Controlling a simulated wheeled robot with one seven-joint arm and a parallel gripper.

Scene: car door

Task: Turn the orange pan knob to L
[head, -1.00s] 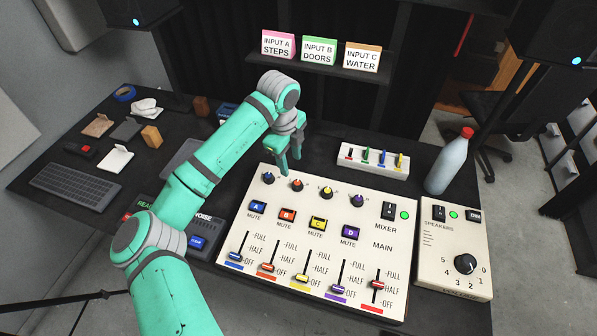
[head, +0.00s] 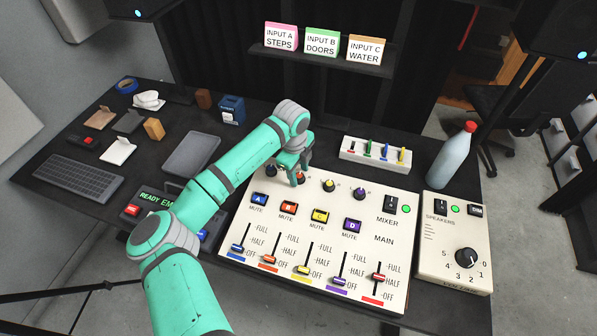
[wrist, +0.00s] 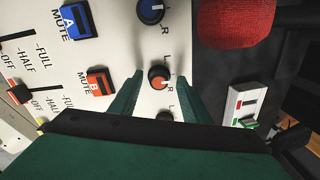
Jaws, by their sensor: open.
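The orange pan knob (wrist: 159,77) shows in the wrist view, a round knob with a dark centre on the cream mixer panel. L and R are printed at its two sides; I cannot clearly read where its pointer stands. In the head view the knob (head: 300,177) is partly hidden by my gripper (head: 296,181). My gripper is open and low over the panel, with its two green fingertips to either side of the knob in the wrist view (wrist: 156,82). A gap shows between each finger and the knob; I cannot tell how deep the fingertips reach.
A blue knob (wrist: 150,10) sits beside the orange one, the yellow knob (head: 328,186) on the other side. Mute buttons (head: 288,208) and sliders lie nearer. A red foam object (wrist: 237,22) and a small white box (head: 375,154) stand behind the panel.

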